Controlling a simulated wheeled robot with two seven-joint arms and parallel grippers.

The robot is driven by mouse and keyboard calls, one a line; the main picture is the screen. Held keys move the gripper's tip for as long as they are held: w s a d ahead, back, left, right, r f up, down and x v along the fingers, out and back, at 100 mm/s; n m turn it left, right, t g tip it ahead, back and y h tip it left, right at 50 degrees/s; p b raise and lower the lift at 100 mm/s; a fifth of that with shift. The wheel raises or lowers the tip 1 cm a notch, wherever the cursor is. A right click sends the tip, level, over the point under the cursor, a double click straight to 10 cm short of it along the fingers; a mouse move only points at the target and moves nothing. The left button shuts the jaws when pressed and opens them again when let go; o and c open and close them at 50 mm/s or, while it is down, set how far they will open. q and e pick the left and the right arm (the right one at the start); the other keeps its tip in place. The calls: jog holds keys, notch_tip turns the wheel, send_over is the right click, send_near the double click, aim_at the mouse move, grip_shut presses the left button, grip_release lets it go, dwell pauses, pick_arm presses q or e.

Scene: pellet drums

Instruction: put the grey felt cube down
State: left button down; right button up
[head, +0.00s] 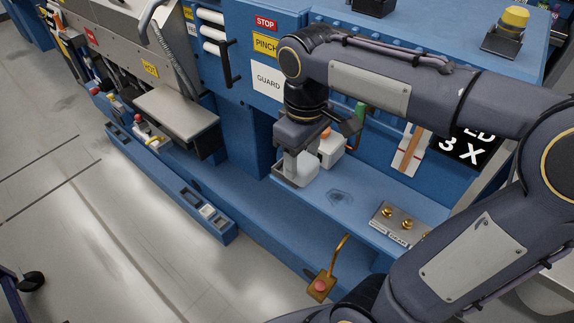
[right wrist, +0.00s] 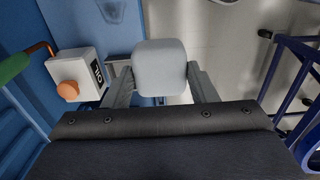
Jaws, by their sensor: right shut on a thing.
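The grey felt cube (right wrist: 160,66) is a pale grey block with rounded edges. In the right wrist view it sits between the two fingers of my right gripper (right wrist: 161,84), which is shut on it. In the head view my right gripper (head: 293,166) points down over the left end of the blue shelf. A pale grey shape (head: 298,184), cube or tray-like, shows right under the fingers there. I cannot tell whether the cube touches anything below. My left gripper is not in view.
A white box with an orange knob (head: 326,133) stands close behind my right gripper; it also shows in the right wrist view (right wrist: 80,78). A metal plate with brass knobs (head: 402,222) is at the shelf's right. The shelf's middle (head: 341,198) is bare, with a dark stain.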

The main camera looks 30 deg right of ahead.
jog(key=w+d+f, duration=0.1)
jog(key=w+f, duration=0.1)
jog(key=w, duration=0.1)
jog(key=w+d+f+p, duration=0.1)
jog(key=w+f, duration=0.2)
jog(key=w+d+f, duration=0.2)
jog(key=w+f, duration=0.1)
jog(key=w, duration=0.1)
jog(key=shift+w+d, duration=0.1)
jog(key=f, duration=0.3)
jog(key=shift+w+d+f, duration=0.15)
jog(key=shift+w+f, duration=0.05)
jog(key=shift+w, duration=0.1)
jog(key=shift+f, duration=0.3)
jog(key=shift+f, duration=0.15)
jog(key=o, duration=0.9)
